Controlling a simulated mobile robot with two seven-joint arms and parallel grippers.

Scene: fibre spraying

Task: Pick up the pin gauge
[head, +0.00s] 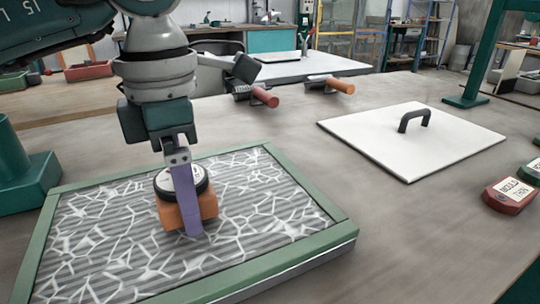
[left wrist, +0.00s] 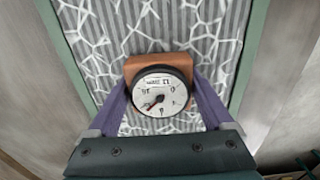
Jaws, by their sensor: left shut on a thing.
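The pin gauge (head: 203,207) has an orange block body and a round white dial with a black rim. My left gripper (head: 188,215) points down over the green-framed panel (head: 313,244) and its purple fingers are shut on the gauge. In the left wrist view the gauge dial (left wrist: 160,92) faces the camera between the two purple fingers (left wrist: 159,95). The gauge is over the grey ribbed surface with white web-like fibres; I cannot tell whether it touches it. My right gripper is not in view.
A white board with a dark handle (head: 360,133) lies to the right on the table. A red labelled block (head: 509,195) is at the right. Bare table lies between the panel and the board.

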